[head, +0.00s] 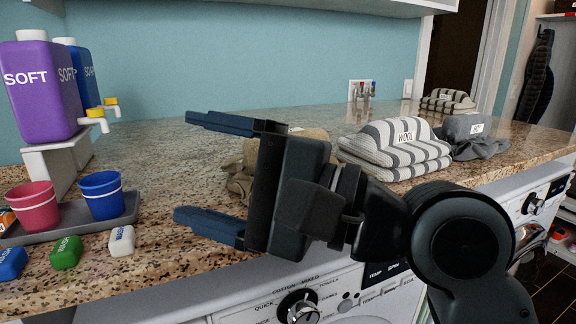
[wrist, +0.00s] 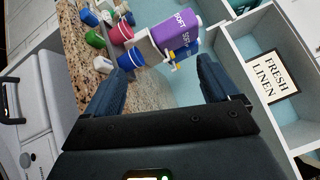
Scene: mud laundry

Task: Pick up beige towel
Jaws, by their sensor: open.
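A beige towel (head: 238,180) lies crumpled on the granite counter in the head view, largely hidden behind my gripper. My gripper (head: 200,172) is open, with its two dark blue fingers spread wide and pointing left. In the wrist view my gripper (wrist: 158,85) is also open and empty, facing the bottles and cups. The beige towel does not show in the wrist view.
On the left are a purple SOFT bottle (head: 42,92), a red cup (head: 33,206), a blue cup (head: 102,194) and small coloured blocks. Right of my gripper lie a striped WOOL towel stack (head: 396,150) and a grey cloth (head: 474,138). The counter's middle left is clear.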

